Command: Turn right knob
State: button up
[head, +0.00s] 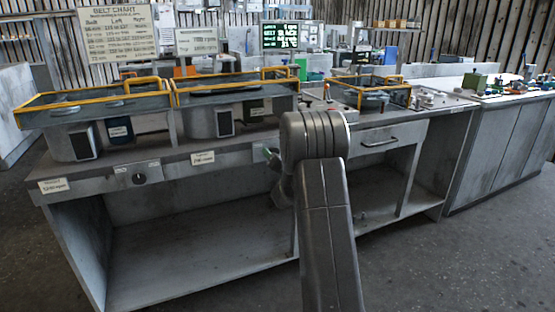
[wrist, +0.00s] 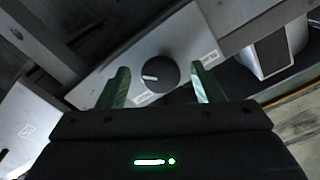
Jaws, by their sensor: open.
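The right knob (wrist: 160,74), round and black with a white pointer mark, is on the grey front panel in the wrist view. It appears between the two green fingers of my open gripper (wrist: 160,67). Gaps show on both sides of the knob; I cannot tell how far the fingertips are from the panel. In the head view my gripper (head: 272,156) is at the bench front, mostly hidden by my arm, and the right knob is hidden there. The left knob (head: 139,178), also black, is on the same panel.
The grey bench (head: 85,190) has open shelves below. Two yellow-railed machines (head: 95,105) (head: 235,95) stand on top, with a smaller one (head: 370,92) to the right. A belt chart (head: 117,33) and a green-text screen (head: 285,36) are behind. The floor in front is clear.

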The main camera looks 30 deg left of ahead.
jog(key=v, duration=1.3)
jog(key=shift+s+d+p, duration=0.25)
jog(key=shift+d+p, duration=0.05)
jog(key=shift+d, duration=0.05)
jog(key=shift+w+a, duration=0.1)
jog(key=x, duration=1.3)
jog(key=shift+w+a+b, duration=0.2)
jog(key=shift+a+b, duration=0.1)
jog(key=shift+b, duration=0.05)
jog(key=s+d+n+b, duration=0.1)
jog(key=s+d+n, duration=0.6)
jog(key=s+d, duration=0.1)
jog(key=shift+d+n, duration=0.4)
jog(key=shift+d, duration=0.4)
dwell(1.4)
dwell(0.3)
